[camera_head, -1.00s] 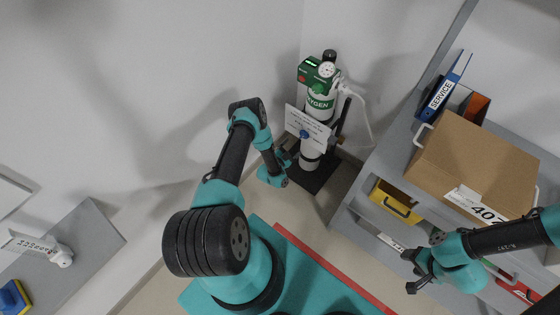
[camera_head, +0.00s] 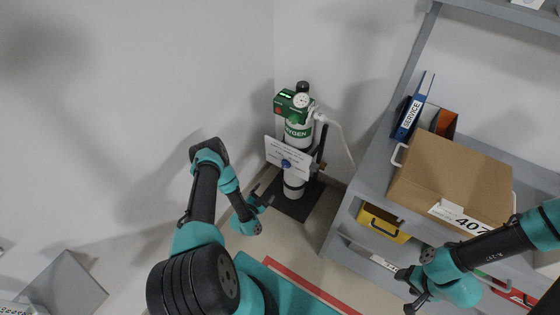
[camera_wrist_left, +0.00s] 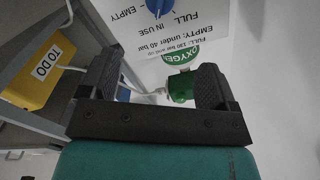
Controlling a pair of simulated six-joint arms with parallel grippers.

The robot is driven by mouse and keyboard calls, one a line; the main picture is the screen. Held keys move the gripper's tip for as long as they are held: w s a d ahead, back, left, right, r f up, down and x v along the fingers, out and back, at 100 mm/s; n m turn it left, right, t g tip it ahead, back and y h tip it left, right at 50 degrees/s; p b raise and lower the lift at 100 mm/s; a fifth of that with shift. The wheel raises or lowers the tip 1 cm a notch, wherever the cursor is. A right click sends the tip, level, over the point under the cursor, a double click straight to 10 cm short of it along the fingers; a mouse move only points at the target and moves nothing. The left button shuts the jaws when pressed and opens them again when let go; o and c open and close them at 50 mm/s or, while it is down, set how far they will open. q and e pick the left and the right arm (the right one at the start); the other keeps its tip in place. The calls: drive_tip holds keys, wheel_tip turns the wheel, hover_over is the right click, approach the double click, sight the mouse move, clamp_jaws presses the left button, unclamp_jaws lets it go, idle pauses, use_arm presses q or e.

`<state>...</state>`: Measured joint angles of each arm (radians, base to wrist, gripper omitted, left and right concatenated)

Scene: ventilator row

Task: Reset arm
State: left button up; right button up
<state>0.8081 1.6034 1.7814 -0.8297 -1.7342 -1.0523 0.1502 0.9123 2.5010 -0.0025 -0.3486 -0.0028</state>
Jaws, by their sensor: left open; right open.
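My left gripper (camera_head: 262,201) is open, to the left of the oxygen cylinder (camera_head: 297,134) and apart from it as far as the head view shows. In the left wrist view its two dark fingers (camera_wrist_left: 155,88) are spread with nothing between them held. The white sign (camera_head: 287,159) with a blue knob hangs on the cylinder; it also shows in the left wrist view (camera_wrist_left: 190,22). My right gripper (camera_head: 408,289) is open and empty in front of the grey shelf.
The grey shelf unit (camera_head: 352,212) stands at the right with a cardboard box (camera_head: 455,175) marked 407, a blue SERVICE binder (camera_head: 414,107) and a yellow bin (camera_head: 383,223). A grey surface (camera_head: 66,285) is at the lower left. White wall lies behind my left arm.

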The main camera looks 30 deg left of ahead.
use_arm(q)
drive_tip(key=w+d+r+n+g+h, duration=0.2)
drive_tip(key=d+r+n+g+h, duration=0.1)
drive_tip(key=d+r+g, duration=0.65)
drive_tip(key=s+d+r+n+g, duration=0.2)
drive_tip(key=s+d+r+g, duration=0.2)
drive_tip(key=s+r, duration=0.2)
drive_tip(key=s+d+r+n+g, duration=0.2)
drive_tip(key=s+d+r+g, duration=0.1)
drive_tip(key=s+r, duration=0.4)
drive_tip(key=shift+s+d+n+g+h, duration=0.4)
drive_tip(key=shift+s+d, duration=0.45)
drive_tip(key=shift+s, duration=0.2)
